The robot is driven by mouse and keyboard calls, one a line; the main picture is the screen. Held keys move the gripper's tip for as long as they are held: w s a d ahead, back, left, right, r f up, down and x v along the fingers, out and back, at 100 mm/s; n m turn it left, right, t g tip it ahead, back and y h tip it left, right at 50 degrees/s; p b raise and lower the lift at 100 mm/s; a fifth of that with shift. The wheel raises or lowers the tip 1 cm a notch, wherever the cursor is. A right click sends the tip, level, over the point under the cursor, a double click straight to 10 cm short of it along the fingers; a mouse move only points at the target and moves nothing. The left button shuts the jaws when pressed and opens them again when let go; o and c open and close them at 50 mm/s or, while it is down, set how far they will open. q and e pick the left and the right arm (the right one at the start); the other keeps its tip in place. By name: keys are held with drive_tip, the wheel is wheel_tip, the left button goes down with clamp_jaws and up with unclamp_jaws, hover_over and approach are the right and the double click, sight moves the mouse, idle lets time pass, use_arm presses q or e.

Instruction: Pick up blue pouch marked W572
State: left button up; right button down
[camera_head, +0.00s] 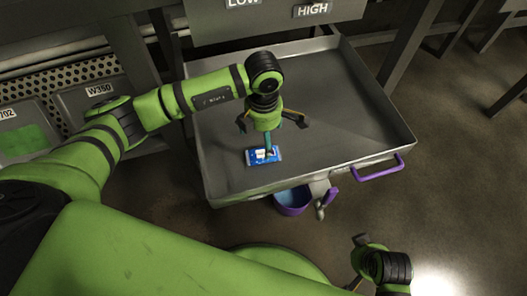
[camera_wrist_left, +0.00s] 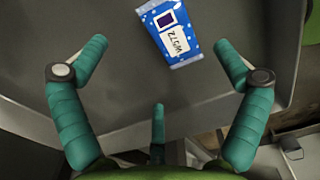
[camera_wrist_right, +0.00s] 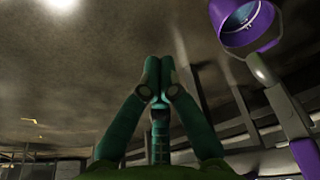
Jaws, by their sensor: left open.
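The blue pouch (camera_head: 256,158) marked W572 lies flat on the grey metal tray cart (camera_head: 345,115), near its front left. In the left wrist view the pouch (camera_wrist_left: 151,14) shows a white label reading W572 and lies beyond the fingers, toward the top edge. My left gripper (camera_head: 268,135) is over the tray, just behind and above the pouch, pointing down. Its fingers are spread and empty, and one finger overlaps the pouch in the head view. My right gripper (camera_wrist_right: 158,62) has its fingertips together with nothing visible between them. It is off the front of the cart, low right.
A purple bucket (camera_head: 292,203) hangs below the cart's front edge, beside a purple handle (camera_head: 378,170). The tray has a raised rim. Bins, one labelled W350 (camera_head: 99,89), stand at left. LOW and HIGH signs (camera_head: 312,10) are behind. The tray's right side is bare.

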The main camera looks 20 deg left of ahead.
sight(263, 150)
use_arm(q)
drive_tip(key=f, duration=0.3)
drive_tip(key=s+f+b, duration=0.1)
drive_tip(key=f, duration=0.1)
drive_tip(key=shift+w+f, duration=0.1)
drive_tip(key=shift+f, duration=0.2)
use_arm(e)
wheel_tip(263, 150, up, 3)
drive_tip(key=shift+d+f, duration=0.1)
use_arm(q)
drive_tip(key=c, duration=1.2)
